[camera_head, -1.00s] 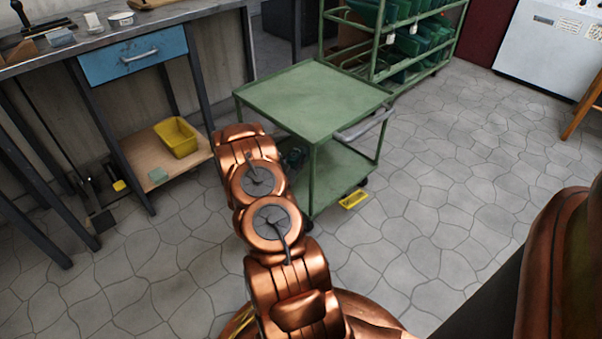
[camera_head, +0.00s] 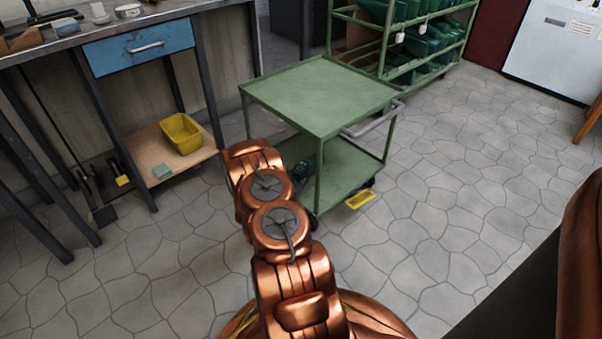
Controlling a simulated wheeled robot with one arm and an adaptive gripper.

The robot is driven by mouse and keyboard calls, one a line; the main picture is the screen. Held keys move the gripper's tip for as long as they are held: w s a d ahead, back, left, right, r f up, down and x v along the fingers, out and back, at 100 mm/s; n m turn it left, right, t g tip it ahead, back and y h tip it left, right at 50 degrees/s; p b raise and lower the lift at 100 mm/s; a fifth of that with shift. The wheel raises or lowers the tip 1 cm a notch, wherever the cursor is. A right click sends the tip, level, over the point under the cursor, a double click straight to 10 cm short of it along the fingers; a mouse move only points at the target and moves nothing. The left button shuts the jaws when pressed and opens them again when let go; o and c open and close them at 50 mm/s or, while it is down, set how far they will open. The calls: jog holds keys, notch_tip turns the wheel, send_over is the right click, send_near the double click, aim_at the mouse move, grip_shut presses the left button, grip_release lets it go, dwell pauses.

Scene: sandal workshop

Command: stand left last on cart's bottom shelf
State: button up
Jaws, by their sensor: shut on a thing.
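The cart (camera_head: 322,95) is green, with a flat, empty top shelf and a bottom shelf (camera_head: 350,168) below it. A small dark green shape (camera_head: 303,172) shows at the bottom shelf's left part, between my arm and the cart's near post. It may be the last, but it is too small and too covered to be sure, and I cannot tell whether it touches the shelf. My copper arm reaches up to the cart's left side. Its bulk hides my gripper and the shelf's left end.
A workbench with a blue drawer (camera_head: 142,52) stands at left; a yellow bin (camera_head: 181,133) sits on its low wooden shelf. A green rack (camera_head: 392,72) holding several green lasts stands behind the cart. A yellow object (camera_head: 359,199) lies by the cart's wheel. The floor at right is clear.

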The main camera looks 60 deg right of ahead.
jog(key=o, duration=1.1)
jog(key=shift+o, duration=0.2)
jog(key=shift+r, duration=0.1)
